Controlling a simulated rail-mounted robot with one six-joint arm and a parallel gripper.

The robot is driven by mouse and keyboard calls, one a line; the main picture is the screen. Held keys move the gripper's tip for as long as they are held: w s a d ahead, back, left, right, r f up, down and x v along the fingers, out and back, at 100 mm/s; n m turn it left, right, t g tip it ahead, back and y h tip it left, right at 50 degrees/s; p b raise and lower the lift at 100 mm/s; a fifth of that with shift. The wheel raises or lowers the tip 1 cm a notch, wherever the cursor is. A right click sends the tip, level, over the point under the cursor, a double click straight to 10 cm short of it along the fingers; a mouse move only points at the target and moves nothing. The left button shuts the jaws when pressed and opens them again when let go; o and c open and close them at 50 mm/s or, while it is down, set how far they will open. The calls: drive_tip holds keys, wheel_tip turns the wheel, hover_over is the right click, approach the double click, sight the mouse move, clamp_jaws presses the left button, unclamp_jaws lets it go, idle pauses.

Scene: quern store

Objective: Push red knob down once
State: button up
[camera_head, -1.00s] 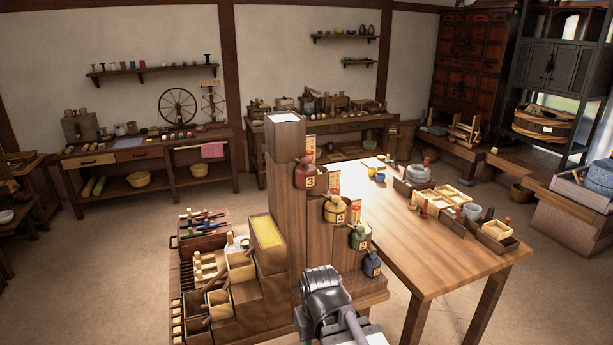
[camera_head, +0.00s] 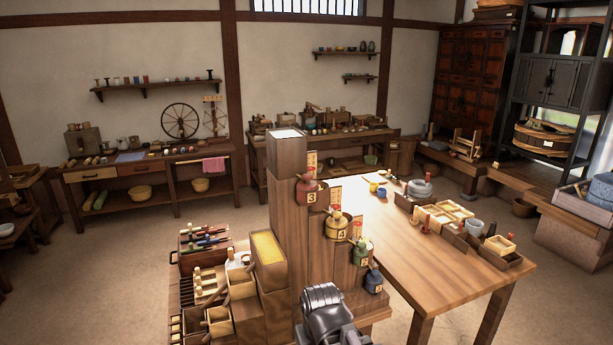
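A stepped wooden stand (camera_head: 285,215) rises near the middle, with several round coloured pots set down its right side. The top one is a dull red pot (camera_head: 307,194) marked 3, with a small red knob on top. Below it are a yellow pot (camera_head: 336,227) marked 4, a green pot (camera_head: 360,253) and a dark blue pot (camera_head: 374,281). The grey end of my arm shows at the bottom centre, in front of the stand and below the pots, apart from the red one. My gripper's fingers cannot be seen.
A wooden table (camera_head: 440,265) right of the stand carries trays, bowls and a red-topped peg (camera_head: 426,223). Drawers and boxes with pens and pegs (camera_head: 207,240) crowd the stand's left side. Open floor (camera_head: 90,280) lies at the left. Benches line the back wall.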

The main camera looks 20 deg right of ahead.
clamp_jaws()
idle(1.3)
